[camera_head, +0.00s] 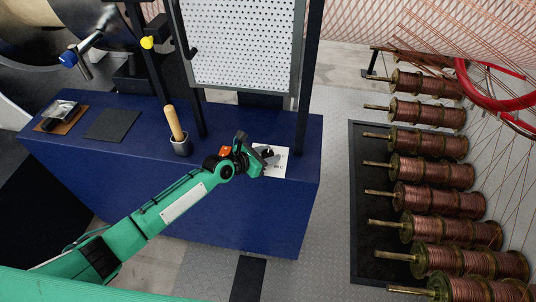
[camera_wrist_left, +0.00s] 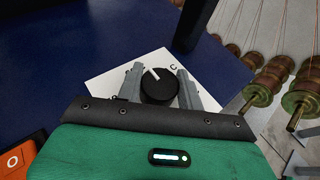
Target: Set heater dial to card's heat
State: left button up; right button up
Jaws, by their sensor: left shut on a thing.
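The black round heater dial (camera_wrist_left: 158,90) with a white pointer line sits on a white plate (camera_wrist_left: 104,86) in the left wrist view. The pointer line points up and slightly left in that view. My left gripper (camera_wrist_left: 159,84) has one finger on each side of the dial and is shut on it. In the head view, my left gripper (camera_head: 265,154) is over the white plate (camera_head: 277,168) at the right end of the blue bench, partly covering the dial. Printing on the plate is too small to read fully. I cannot make out a heat card. My right gripper is not in view.
The blue bench (camera_head: 110,150) also holds a grey cup (camera_head: 181,146) with a wooden-handled tool, a dark mat (camera_head: 112,125) and a brown board (camera_head: 60,118). A pegboard panel (camera_head: 237,45) stands behind. Several copper spools (camera_head: 434,172) line the right side.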

pick_arm(q)
jog(key=shift+f+b, duration=0.15)
jog(key=shift+b, duration=0.4)
jog(key=m+g+h+b, duration=0.2)
jog(key=m+g+b, duration=0.1)
jog(key=b, duration=0.2)
jog(key=shift+w+m+g+h, duration=0.1)
jog(key=shift+m+g+h, duration=0.2)
jog(key=shift+m, duration=0.1)
jog(key=shift+m+g+b, duration=0.5)
jog(key=shift+g+b, duration=0.05)
jog(key=shift+g, duration=0.05)
jog(key=shift+m+g+h, duration=0.4)
jog(key=shift+m+g+b, duration=0.45)
jog(key=shift+m+g, duration=0.05)
jog(key=shift+g, duration=0.1)
jog(key=m+g+b, duration=0.2)
jog(key=m+g, duration=0.2)
jog(key=g, duration=0.1)
jog(key=shift+m+g, duration=0.3)
jog(key=shift+m, duration=0.1)
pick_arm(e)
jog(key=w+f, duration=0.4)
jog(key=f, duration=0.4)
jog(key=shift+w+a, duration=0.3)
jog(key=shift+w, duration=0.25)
